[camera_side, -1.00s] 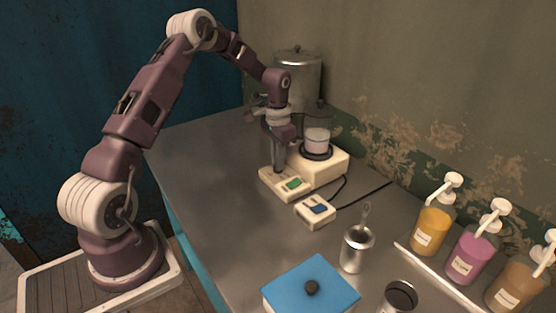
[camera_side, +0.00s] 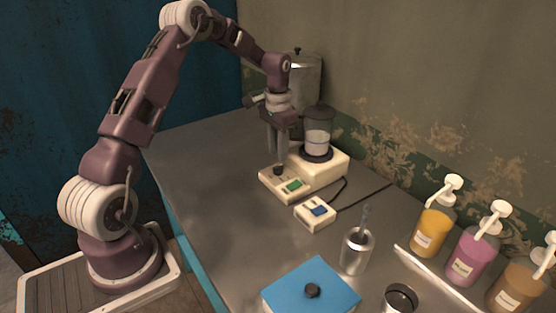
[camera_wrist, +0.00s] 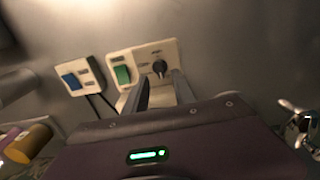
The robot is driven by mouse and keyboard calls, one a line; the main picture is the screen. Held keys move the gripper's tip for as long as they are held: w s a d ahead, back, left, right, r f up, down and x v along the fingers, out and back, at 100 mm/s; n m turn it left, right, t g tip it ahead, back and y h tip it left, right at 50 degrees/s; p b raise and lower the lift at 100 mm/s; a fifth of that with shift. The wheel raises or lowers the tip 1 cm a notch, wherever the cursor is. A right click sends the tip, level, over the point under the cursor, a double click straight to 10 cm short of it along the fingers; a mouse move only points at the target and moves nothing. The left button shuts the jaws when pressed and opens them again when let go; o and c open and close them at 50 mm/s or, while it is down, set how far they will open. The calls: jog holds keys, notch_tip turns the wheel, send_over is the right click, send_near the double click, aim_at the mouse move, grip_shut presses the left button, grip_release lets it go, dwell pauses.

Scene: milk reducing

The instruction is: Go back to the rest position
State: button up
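My gripper (camera_side: 277,156) points down above the cream control base (camera_side: 266,183) of the heater. Its two fingers stand apart with nothing between them, and a gap also shows between them in the wrist view (camera_wrist: 161,90). A dark knob (camera_side: 278,171) on the base sits just below the fingertips, clear of them. In the wrist view the knob (camera_wrist: 159,67) appears beyond the gap between the fingers. A green switch (camera_side: 294,185) is beside the knob. A glass jug (camera_side: 318,135) with pale liquid stands on the heater's round plate behind.
A small box with a blue switch (camera_side: 319,211) and cable lies in front. A metal cup (camera_side: 355,251), a blue-lidded box (camera_side: 325,283) and several pump bottles (camera_side: 434,229) stand nearer the camera. A tall metal pot (camera_side: 306,80) stands behind. The table's left side (camera_side: 200,170) is clear.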

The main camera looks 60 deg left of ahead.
notch_tip(320, 180, up, 3)
jog(key=shift+f, duration=0.2)
jog(key=s+d+r+t+y, duration=0.1)
jog(key=s+d+r, duration=0.35)
jog(key=r, duration=0.25)
jog(key=s+d+r+t, duration=0.1)
jog(key=s+d+r, duration=0.2)
jog(key=d+r, duration=0.35)
jog(key=s+d+t, duration=0.1)
jog(key=s+d, duration=0.2)
jog(key=s, duration=0.4)
jog(key=s+d+r+t, duration=0.1)
jog(key=s+d, duration=0.2)
jog(key=s, duration=0.4)
jog(key=s+d+r+t+h, duration=0.1)
jog(key=s+d, duration=0.3)
jog(key=s, duration=0.4)
jog(key=shift+r+t, duration=0.25)
jog(key=shift+t, duration=0.05)
